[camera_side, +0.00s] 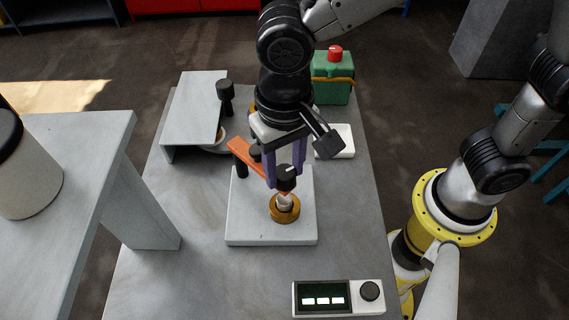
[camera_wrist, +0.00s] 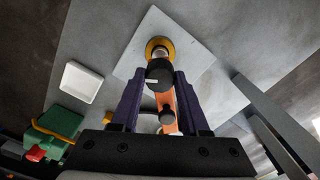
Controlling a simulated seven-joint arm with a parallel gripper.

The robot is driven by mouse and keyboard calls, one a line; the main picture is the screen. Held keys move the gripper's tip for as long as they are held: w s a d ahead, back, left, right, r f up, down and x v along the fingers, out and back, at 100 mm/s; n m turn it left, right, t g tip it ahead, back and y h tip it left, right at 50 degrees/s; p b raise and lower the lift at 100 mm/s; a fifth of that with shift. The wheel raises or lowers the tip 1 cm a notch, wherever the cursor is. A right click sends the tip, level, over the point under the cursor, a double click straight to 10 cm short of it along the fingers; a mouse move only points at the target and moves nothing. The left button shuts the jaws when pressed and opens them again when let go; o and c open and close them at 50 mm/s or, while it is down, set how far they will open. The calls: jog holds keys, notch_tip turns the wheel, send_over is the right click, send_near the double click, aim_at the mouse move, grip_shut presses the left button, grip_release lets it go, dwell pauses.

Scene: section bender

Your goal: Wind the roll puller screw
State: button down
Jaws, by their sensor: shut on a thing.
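The roll puller screw's black knob (camera_side: 287,172) has a white line on its top and stands upright over a pale shaft (camera_side: 285,201) and a brass roll (camera_side: 285,213). My gripper (camera_side: 284,180), with purple fingers, points down and is shut on this knob. In the wrist view the knob (camera_wrist: 159,76) sits between the two fingertips, its white mark towards the left. The brass collar (camera_wrist: 158,45) shows just beyond it. An orange bar (camera_side: 241,151) runs up to the knob from the left and is partly hidden behind the fingers.
The roll stands on a pale base plate (camera_side: 270,237) on the grey table. A small black knob on a post (camera_side: 225,92) and a grey bench (camera_side: 195,107) stand at the back left. A green box with a red button (camera_side: 333,77) is behind. A display box (camera_side: 338,297) lies in front.

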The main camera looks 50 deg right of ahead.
aim_at(284, 172)
jog(key=shift+r+m, duration=0.1)
jog(key=shift+m, duration=0.4)
jog(key=shift+c, duration=2)
grip_release()
notch_tip(284, 172, up, 14)
